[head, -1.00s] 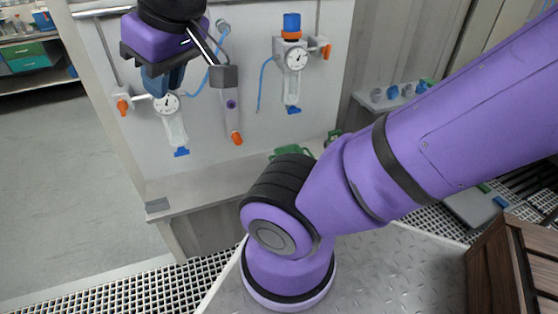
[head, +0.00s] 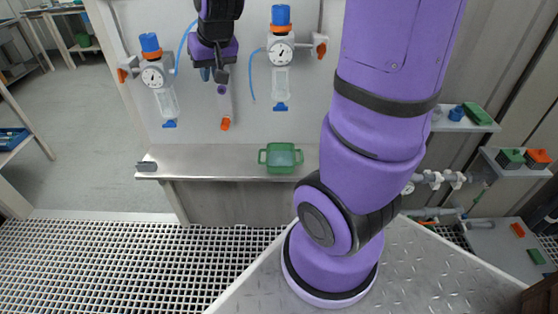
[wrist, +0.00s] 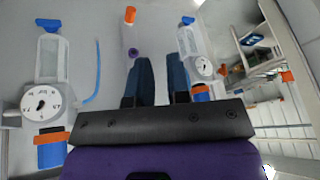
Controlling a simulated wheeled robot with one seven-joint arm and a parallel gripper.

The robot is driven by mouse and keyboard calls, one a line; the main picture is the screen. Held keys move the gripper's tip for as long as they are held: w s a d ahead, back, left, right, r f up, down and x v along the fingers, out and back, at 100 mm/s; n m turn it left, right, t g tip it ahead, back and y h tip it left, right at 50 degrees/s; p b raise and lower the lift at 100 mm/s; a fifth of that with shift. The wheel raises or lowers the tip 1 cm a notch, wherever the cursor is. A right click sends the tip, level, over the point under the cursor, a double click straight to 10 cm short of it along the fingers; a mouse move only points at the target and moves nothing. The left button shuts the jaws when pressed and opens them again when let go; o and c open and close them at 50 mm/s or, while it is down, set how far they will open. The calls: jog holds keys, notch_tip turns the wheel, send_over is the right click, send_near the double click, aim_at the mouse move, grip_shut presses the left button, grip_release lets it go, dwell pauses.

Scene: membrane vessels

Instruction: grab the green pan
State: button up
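The metal shelf (head: 220,160) is mostly bare. Filter vessels with gauges, one left (head: 152,77) and one right (head: 281,52), hang on the wall beside my gripper. An orange-tipped tube (head: 225,123) hangs just below it. Side shelves (head: 465,122) with small parts stand at right.

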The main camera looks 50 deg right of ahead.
jog(key=w+d+f+m, duration=0.2)
jog(key=w+d+f, duration=0.3)
jog(key=f, duration=0.4)
jog(key=m+g+h, duration=0.2)
jog(key=m+h, duration=0.1)
jog(key=m, duration=0.1)
send_near(281, 158)
jog(key=w+a, duration=0.3)
jog(key=a, duration=0.1)
jog(key=shift+w+a+r, duration=0.1)
jog(key=shift+w+r, duration=0.2)
jog(key=shift+r, duration=0.1)
jog(key=shift+x, duration=3.55)
grip_shut()
